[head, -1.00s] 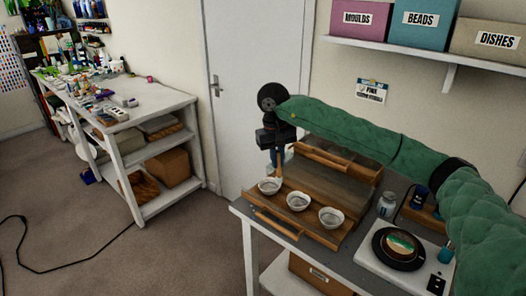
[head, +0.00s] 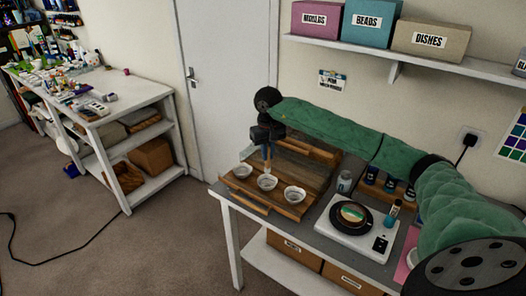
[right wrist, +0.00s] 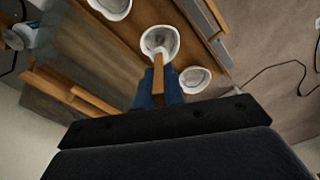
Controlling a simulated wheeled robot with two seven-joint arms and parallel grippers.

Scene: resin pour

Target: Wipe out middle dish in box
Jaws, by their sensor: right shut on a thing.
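Three pale dishes stand in a row in the wooden box: a left dish (head: 242,171), the middle dish (head: 267,183) and a right dish (head: 294,195). My right gripper (head: 267,153) hangs just above the middle dish, pointing down. Its blue fingers (right wrist: 145,90) are shut on a flat wooden stick (right wrist: 158,79). In the right wrist view the stick reaches over the middle dish (right wrist: 171,42), its end at or inside the bowl; I cannot tell if it touches. The wooden box (head: 226,183) is on the grey table. My left gripper is out of view.
A white scale-like device (head: 341,237) with a round black plate is to the right of the box. A grey jar (head: 344,182) and several small bottles stand behind it. A shelf with labelled boxes (head: 371,22) hangs above.

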